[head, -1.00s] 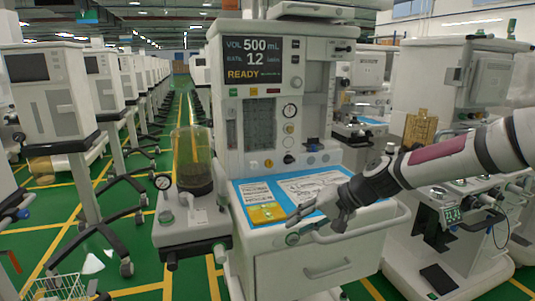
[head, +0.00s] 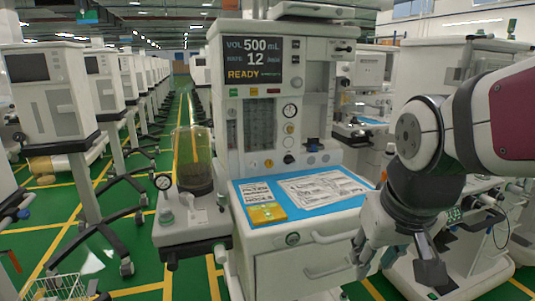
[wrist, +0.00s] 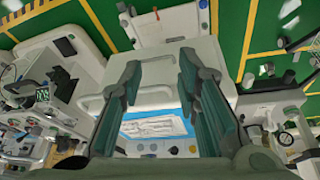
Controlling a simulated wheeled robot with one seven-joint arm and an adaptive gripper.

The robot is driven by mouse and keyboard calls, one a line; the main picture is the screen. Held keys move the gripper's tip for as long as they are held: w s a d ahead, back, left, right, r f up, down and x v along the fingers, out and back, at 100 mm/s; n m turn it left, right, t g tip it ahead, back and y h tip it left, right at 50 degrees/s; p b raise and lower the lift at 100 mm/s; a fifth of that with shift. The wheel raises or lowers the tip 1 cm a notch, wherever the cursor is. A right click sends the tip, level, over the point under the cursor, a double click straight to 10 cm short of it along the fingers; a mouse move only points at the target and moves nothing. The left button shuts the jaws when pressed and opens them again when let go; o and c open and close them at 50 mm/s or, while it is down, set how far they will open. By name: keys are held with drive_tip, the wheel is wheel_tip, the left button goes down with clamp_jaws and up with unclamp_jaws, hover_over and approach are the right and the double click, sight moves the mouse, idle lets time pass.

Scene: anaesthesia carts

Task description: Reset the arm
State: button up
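My gripper (head: 398,268) hangs at the right of the head view, in front of the cart's right side, with its fingers pointing down. In the wrist view my gripper (wrist: 158,80) shows two dark green fingers spread apart with nothing between them. The anaesthesia cart (head: 270,272) stands in the middle of the head view, with a lit screen (head: 252,62) reading 500 mL, 12 and READY. Its blue work surface (head: 240,192) holds printed sheets (head: 322,186) and a yellow packet (head: 266,213). In the wrist view the blue surface (wrist: 188,112) appears beyond the fingers.
A clear canister with bellows (head: 193,160) stands at the cart's left. Another cart stands close behind my arm at the right. A row of grey machines (head: 52,95) lines the left. A green aisle with yellow lines runs between. A white wire basket (head: 60,288) is at lower left.

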drive_tip(key=s+d+r+t, duration=0.1)
drive_tip(key=s+d+r, duration=0.15)
drive_tip(key=s, duration=0.55)
drive_tip(key=s+f+g+b, duration=0.5)
drive_tip(key=s+f+b, duration=0.5)
drive_tip(key=f, duration=0.4)
wheel_tip(320, 180, up, 27)
drive_tip(key=t+p, duration=0.4)
drive_tip(key=p, duration=2.2)
drive_tip(key=shift+d+r, duration=0.15)
drive_tip(key=shift+r, duration=0.05)
drive_tip(key=shift+o, duration=0.2)
drive_tip(key=shift+s, duration=0.1)
